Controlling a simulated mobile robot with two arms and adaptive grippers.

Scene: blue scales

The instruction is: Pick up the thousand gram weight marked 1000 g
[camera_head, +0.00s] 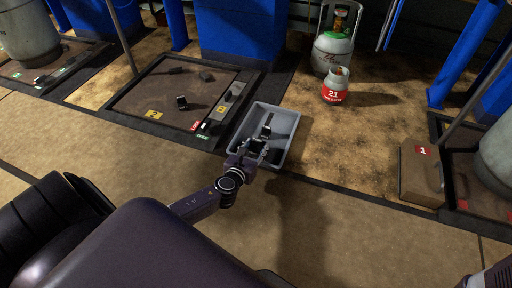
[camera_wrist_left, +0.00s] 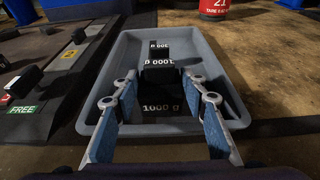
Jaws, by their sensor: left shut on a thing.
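The thousand gram weight (camera_wrist_left: 160,93), a dark block with white 1000 g lettering, sits in the near part of the grey tray (camera_head: 293,118). My left gripper (camera_head: 251,150) reaches over the tray's near end. In the left wrist view its two blue-padded fingers (camera_wrist_left: 160,112) stand on either side of the weight, and the gripper is shut on it. I cannot tell whether the weight is clear of the tray floor. In the head view the gripper partly hides it. My right gripper does not show.
A smaller dark weight (camera_wrist_left: 159,54) with white lettering sits farther back in the tray. A dark scale platform (camera_head: 150,110) with several small objects lies left of the tray. A gas bottle marked 21 (camera_head: 336,82) stands behind right. A brown box marked 1 (camera_head: 420,175) is at right.

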